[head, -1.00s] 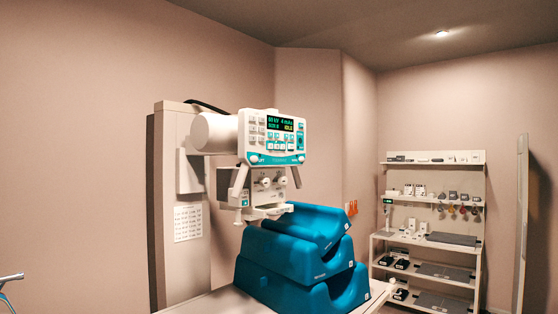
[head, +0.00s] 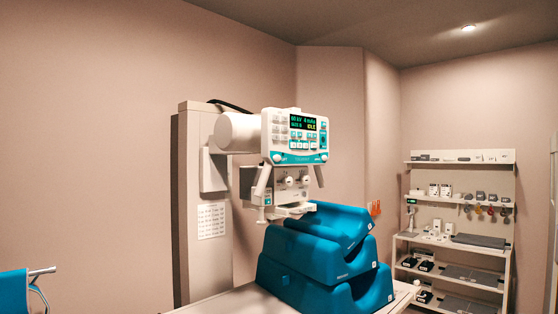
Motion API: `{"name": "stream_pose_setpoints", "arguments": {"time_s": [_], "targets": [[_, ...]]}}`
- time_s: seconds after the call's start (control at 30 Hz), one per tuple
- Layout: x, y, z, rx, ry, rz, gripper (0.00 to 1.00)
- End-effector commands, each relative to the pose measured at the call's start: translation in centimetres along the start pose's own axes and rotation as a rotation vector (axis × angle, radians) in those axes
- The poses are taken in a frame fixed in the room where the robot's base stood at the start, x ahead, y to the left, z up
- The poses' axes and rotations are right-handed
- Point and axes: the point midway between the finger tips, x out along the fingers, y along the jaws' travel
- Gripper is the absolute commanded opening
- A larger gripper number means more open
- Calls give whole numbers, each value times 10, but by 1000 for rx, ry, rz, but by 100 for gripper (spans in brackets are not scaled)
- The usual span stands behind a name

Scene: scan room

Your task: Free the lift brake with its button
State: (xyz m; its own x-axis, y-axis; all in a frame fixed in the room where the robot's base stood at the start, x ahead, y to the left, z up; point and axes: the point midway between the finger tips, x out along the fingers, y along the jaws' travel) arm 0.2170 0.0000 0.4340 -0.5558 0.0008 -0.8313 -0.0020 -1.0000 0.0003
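The white tube head with its control panel (head: 296,135) hangs from a beige column (head: 204,260) in the middle of the head view. The panel has a dark display (head: 303,123) with green and yellow text, and rows of small buttons. Two round teal-and-white buttons sit at the panel's lower corners, one at the left (head: 277,157) and one at the right. Their labels are too small to read, so I cannot tell which one is the lift brake button. Handles hang below the panel beside the collimator box (head: 290,182). My gripper is not in view.
Blue positioning cushions (head: 305,265) are stacked on the pale table (head: 225,303) under the tube head. Shelves (head: 455,232) with small items stand at the back right. A blue chair (head: 14,292) with a metal armrest is at the lower left.

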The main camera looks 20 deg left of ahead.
Motion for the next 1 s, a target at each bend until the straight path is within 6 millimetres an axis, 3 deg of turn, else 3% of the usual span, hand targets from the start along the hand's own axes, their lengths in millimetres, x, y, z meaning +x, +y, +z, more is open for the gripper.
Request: {"name": "stream_pose_setpoints", "arguments": {"time_s": [0.03, 0.3, 1.0], "targets": [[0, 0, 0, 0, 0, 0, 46], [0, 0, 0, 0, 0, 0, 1], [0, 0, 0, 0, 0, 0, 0]]}}
